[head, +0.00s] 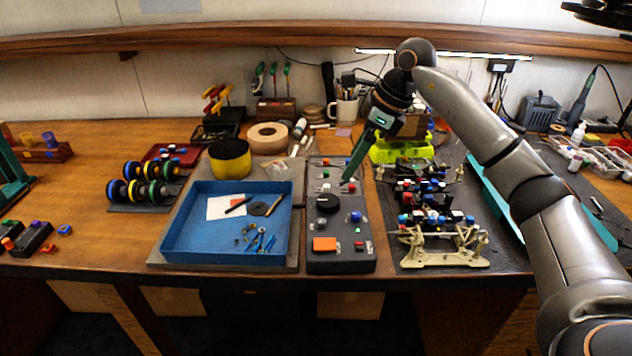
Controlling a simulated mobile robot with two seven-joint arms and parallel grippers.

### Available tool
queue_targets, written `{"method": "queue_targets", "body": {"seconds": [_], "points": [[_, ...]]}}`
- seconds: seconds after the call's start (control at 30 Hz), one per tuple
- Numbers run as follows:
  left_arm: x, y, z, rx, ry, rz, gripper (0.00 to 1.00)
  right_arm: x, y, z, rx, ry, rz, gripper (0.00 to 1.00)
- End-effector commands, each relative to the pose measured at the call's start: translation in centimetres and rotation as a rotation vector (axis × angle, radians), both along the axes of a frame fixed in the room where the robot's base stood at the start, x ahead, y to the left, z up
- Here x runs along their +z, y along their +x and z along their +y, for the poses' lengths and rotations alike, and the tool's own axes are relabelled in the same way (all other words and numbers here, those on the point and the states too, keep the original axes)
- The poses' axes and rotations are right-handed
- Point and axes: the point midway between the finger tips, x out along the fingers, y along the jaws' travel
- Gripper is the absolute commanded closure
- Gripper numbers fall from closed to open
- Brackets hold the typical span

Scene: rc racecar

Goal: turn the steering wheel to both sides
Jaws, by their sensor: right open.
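A dark grey control box (341,259) lies at the front middle of the bench. A black round knob (327,203) sits on it, the most wheel-like part there; I cannot tell for certain that it is the steering wheel. The partly built car chassis (440,261) stands to the right on a dark mat. My right gripper (346,181) reaches in from the right and points down at the box, its green fingers just above and right of the knob, apart from it. It is open, with nothing seen in it. My left gripper is not in view.
A blue tray (172,230) with small tools stands left of the box. Wheels (130,190) stand on a rack farther left. A yellow-black roll (230,158), a tape roll (267,138) and a mug (344,111) stand behind. A lime-green body (400,150) is behind the chassis.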

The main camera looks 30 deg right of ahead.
Motion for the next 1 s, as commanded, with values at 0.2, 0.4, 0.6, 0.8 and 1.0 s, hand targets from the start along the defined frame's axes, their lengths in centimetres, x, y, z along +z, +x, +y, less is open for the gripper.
{"method": "queue_targets", "body": {"seconds": [0.2,0.4,0.6,0.8,1.0], "points": [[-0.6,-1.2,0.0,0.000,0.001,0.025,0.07,-1.1,0.2,0.0,-0.004,-0.012,0.006,0.07],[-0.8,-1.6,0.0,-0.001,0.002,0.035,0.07,-4.5,1.2,1.0,-0.002,-0.008,0.007,0.07],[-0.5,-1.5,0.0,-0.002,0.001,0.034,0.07,-8.2,2.4,2.1,-0.003,-0.008,0.005,0.07],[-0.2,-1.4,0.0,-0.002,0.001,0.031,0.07,-10.6,3.2,2.8,-0.003,-0.007,0.003,0.07],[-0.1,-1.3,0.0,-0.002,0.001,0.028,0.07,-11.4,3.5,2.9,-0.004,-0.009,0.001,0.07]]}}
